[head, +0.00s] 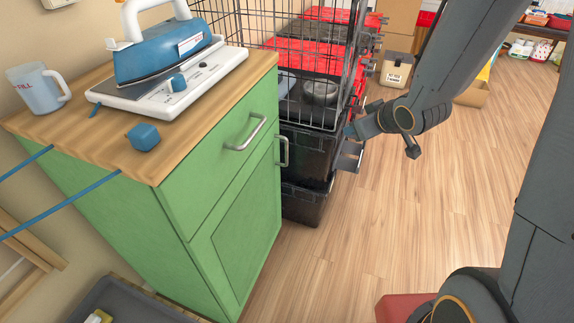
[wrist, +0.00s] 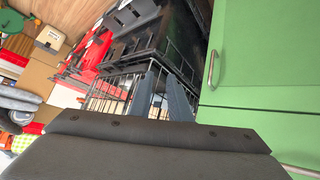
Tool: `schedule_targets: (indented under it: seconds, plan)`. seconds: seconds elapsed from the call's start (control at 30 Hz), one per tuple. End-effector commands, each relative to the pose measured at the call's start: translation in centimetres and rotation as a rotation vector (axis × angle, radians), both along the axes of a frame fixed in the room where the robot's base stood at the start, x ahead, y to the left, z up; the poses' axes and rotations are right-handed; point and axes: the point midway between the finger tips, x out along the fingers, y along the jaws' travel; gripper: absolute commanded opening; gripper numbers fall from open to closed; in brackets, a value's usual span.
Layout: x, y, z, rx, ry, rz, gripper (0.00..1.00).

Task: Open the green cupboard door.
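The green cupboard (head: 120,225) stands at the left under a wooden top. Its door (head: 235,240) is closed, below a closed drawer (head: 222,150) with a horizontal bar handle. The door's metal handle (head: 283,151) is upright at the door's upper right edge. The wrist view shows the door (wrist: 262,55) at the right, with its handle (wrist: 211,69). My gripper (head: 350,131) is in front of the dark crates, right of the door handle and apart from it. In the wrist view my gripper (wrist: 160,85) has its two blue-grey fingers apart, with nothing between them.
A wire cage (head: 300,45) and stacked black crates (head: 308,155) stand right beside the cupboard, with red-lidded totes behind.

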Motion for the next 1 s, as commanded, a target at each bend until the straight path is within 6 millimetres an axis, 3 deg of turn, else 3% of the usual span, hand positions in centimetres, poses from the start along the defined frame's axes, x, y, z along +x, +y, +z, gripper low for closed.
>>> schedule_targets:
  seconds: [0.03, 0.23, 0.5, 0.73, 1.0]
  plan:
    - [1.2, 0.7, -2.5, 0.020, -0.032, 0.036, 0.17]
    - [4.0, 4.0, -6.9, 0.125, -0.169, 0.193, 0.17]
    - [5.1, 8.5, -12.2, 0.329, -0.326, 0.396, 0.17]
    - [4.2, 10.9, -15.1, 0.516, -0.425, 0.533, 0.17]
    - [3.3, 11.8, -15.8, 0.626, -0.470, 0.597, 0.17]
